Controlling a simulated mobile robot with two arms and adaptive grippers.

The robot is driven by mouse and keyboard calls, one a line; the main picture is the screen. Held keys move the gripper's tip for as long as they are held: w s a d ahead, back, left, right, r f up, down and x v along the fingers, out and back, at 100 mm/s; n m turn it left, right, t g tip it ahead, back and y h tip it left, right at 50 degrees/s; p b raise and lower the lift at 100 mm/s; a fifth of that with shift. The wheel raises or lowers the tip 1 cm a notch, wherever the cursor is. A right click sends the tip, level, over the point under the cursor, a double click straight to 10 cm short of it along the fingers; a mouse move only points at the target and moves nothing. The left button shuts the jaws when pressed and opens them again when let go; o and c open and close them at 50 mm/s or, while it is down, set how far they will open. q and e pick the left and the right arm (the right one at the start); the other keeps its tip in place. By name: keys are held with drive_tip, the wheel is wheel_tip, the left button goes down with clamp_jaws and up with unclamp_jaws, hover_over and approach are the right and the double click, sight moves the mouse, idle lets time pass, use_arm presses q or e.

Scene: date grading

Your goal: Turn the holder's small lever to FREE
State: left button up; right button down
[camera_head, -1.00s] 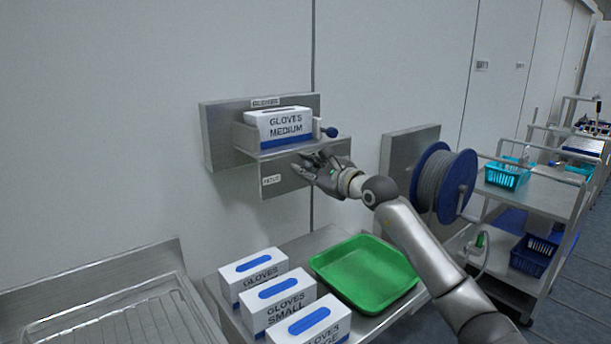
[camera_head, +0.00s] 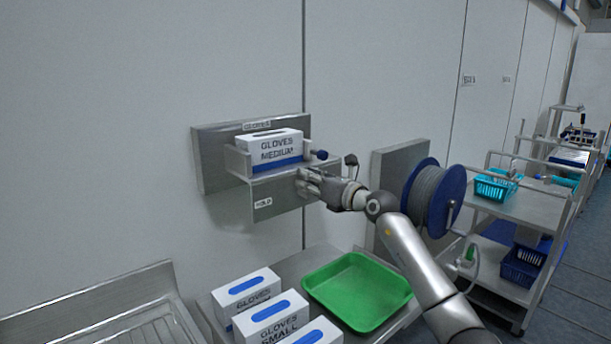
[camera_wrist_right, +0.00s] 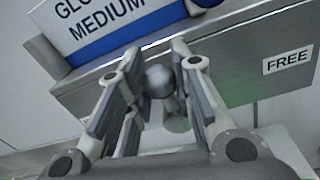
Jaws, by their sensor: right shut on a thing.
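The glove holder (camera_head: 240,161) is a metal wall bracket with a GLOVES MEDIUM box (camera_head: 275,148) in it. Below its shelf is a plate with a HOLD label (camera_head: 263,203) at the left; a FREE label (camera_wrist_right: 289,60) shows at the right in the wrist view. The small lever shows as a grey round knob (camera_wrist_right: 160,82) under the shelf, between my right fingers. My right gripper (camera_head: 303,184) is shut on the lever at the plate, hiding it in the head view. My left gripper is out of view.
A blue knob (camera_head: 320,155) sticks out at the holder's right side. Below are a green tray (camera_head: 358,292) and several glove boxes (camera_head: 246,290). A blue hose reel (camera_head: 433,198) is close to the right of my arm. Carts stand farther right.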

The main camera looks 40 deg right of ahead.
drive_tip(key=shift+d+m+p, duration=0.4)
drive_tip(key=shift+m+p, duration=0.35)
drive_tip(key=shift+m, duration=0.25)
drive_tip(key=shift+w+d+f+m+t+h+p, duration=0.1)
drive_tip(key=shift+d+f+m+p, duration=0.6)
drive_tip(key=shift+m+p, duration=1.65)
drive_tip(key=shift+d+f+m+t+h+p, duration=0.1)
drive_tip(key=shift+d+f+m+p, duration=0.55)
drive_tip(key=shift+m+p, duration=1.7)
drive_tip(key=shift+w+d+f+m+t+h+p, duration=0.1)
drive_tip(key=shift+d+f+m+p, duration=0.25)
drive_tip(key=shift+f+m+p, duration=1.95)
wheel_tip(320, 180, up, 2)
drive_tip(key=m+b, duration=0.2)
drive_tip(key=shift+r+m, duration=0.2)
drive_tip(key=shift+m, duration=0.1)
